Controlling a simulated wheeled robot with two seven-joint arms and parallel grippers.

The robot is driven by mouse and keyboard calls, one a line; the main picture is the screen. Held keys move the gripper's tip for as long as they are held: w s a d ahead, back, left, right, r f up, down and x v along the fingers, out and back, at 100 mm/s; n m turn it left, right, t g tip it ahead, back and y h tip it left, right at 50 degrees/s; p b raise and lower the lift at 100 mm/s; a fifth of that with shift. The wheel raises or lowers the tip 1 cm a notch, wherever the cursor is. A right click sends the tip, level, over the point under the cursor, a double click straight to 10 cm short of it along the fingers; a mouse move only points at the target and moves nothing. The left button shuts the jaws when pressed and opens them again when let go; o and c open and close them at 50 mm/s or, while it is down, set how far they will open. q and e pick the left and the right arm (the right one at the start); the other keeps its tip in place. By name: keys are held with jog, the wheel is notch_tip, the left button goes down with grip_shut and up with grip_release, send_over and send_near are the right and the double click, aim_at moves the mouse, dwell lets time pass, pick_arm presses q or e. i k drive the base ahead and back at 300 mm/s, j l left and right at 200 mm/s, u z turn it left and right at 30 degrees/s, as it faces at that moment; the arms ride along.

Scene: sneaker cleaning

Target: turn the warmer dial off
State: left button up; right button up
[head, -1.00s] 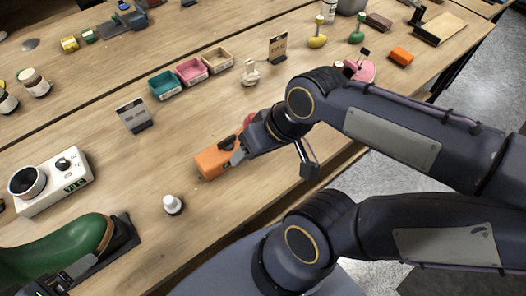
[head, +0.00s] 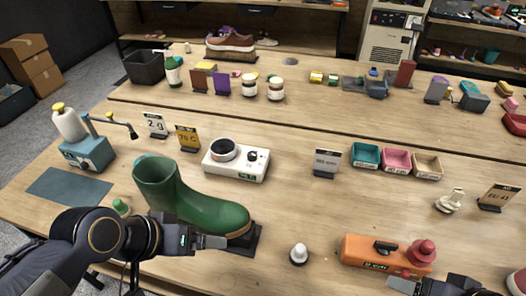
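The warmer (head: 225,172) is a white box with a dark round pot on its left. It stands on the middle of the bench in the head view. Its black dial (head: 252,156) is on the top right side, and its exact setting is too small to read. My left gripper (head: 218,242) is below the warmer, beside the toe of a green boot (head: 190,205); its finger opening is unclear. My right gripper (head: 402,285) is at the lower right, by an orange device (head: 375,252) with a red knob, and is partly cut off by the frame edge.
The green boot stands on a dark stand (head: 245,240) between my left gripper and the warmer. A small white bottle (head: 298,254) stands right of it. Sign cards (head: 187,138) and (head: 326,162) flank the warmer. Coloured trays (head: 396,160) are farther right. Bench is clear between warmer and white bottle.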

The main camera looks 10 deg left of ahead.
aim_at(251, 156)
jog(key=k+j+u, duration=0.1)
jog(key=j+u, duration=0.95)
